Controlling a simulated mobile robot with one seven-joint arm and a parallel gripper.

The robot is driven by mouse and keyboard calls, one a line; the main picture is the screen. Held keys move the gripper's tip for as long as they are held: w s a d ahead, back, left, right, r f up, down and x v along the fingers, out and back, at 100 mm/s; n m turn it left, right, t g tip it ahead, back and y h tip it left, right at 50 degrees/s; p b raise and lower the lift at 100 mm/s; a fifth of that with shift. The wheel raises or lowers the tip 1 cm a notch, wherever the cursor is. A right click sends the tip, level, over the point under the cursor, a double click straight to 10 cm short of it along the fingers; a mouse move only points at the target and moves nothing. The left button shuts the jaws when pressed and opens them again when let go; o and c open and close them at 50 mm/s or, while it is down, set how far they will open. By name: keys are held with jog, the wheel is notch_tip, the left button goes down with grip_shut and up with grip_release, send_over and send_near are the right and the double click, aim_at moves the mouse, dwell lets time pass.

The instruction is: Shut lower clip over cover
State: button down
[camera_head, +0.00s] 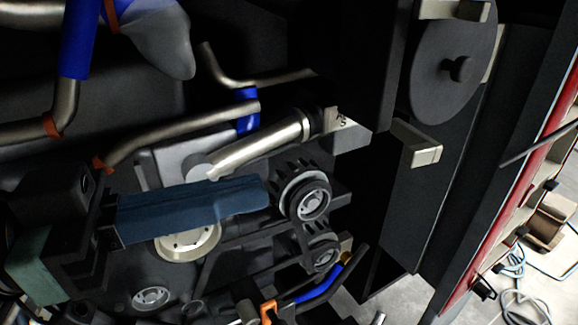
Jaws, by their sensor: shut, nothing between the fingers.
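A dark round cover (436,66) with a black knob (457,69) at its middle stands upright at the upper right. A pale beige block, seemingly the lower clip (424,150), sticks out below and left of the cover. A gap shows between this clip and the cover's lower edge, so it does not lie over the cover. A similar pale clip (452,10) lies across the cover's top edge, cut by the picture's top.
Left of the cover is a dark block. A red-edged panel (520,190) and loose cables (515,285) are at the right. Some floor shows below.

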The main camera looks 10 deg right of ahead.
jog(key=p, duration=0.5)
send_near(407, 158)
jog(key=d, duration=0.5)
jog(key=shift+w+d+r, duration=0.2)
jog(key=shift+w+r, duration=0.1)
jog(key=shift+w, duration=0.1)
jog(key=shift+w+d+f, duration=0.15)
jog(key=shift+d, duration=0.55)
jog(key=shift+d+f+t, duration=0.1)
jog(key=shift+t, duration=0.2)
